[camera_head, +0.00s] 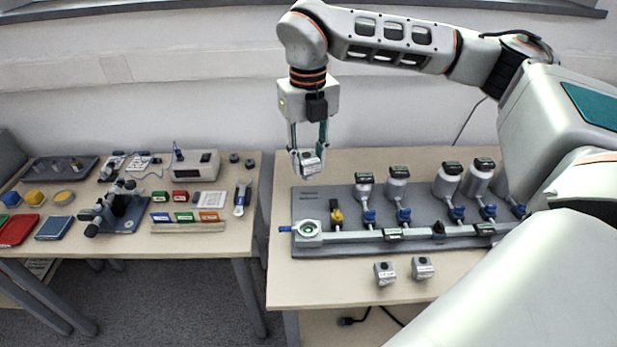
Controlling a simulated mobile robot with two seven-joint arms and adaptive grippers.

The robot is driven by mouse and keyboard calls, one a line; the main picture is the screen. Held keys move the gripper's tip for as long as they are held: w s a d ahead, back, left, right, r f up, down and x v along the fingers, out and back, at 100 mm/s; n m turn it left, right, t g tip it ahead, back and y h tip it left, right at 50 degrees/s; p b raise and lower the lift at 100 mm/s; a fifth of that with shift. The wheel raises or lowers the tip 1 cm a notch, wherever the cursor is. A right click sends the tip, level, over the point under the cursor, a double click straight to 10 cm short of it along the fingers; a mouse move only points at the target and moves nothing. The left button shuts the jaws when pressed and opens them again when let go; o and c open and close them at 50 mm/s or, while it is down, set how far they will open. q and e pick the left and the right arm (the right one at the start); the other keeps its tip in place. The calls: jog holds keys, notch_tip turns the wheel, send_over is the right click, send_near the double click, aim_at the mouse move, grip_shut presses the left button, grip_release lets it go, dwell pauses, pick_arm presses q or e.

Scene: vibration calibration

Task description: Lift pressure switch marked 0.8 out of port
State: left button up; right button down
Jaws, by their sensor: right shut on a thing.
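My right gripper (309,160) points down above the left part of the right table and is shut on a small grey pressure switch (311,165) with a pale label. The label is too small to read. The held switch is in the air, apart from the board below. The round port (308,230) with a green centre sits at the left end of the pipe on the grey board and looks empty. Two similar switches, one on the left (384,273) and one on the right (423,267), stand on the table in front of the board. My left gripper is not in view.
The grey board (318,198) carries several canisters with dark caps, blue valves and a yellow valve (336,213). The left table (215,240) holds a microscope-like device (118,208), coloured blocks, trays and a meter (195,163). A gap separates the tables. My right arm covers the right side.

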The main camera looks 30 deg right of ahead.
aim_at(308, 158)
notch_tip(308, 158, up, 2)
jog(key=shift+r, duration=0.15)
jog(key=shift+r+p, duration=1.8)
jog(key=shift+p, duration=0.2)
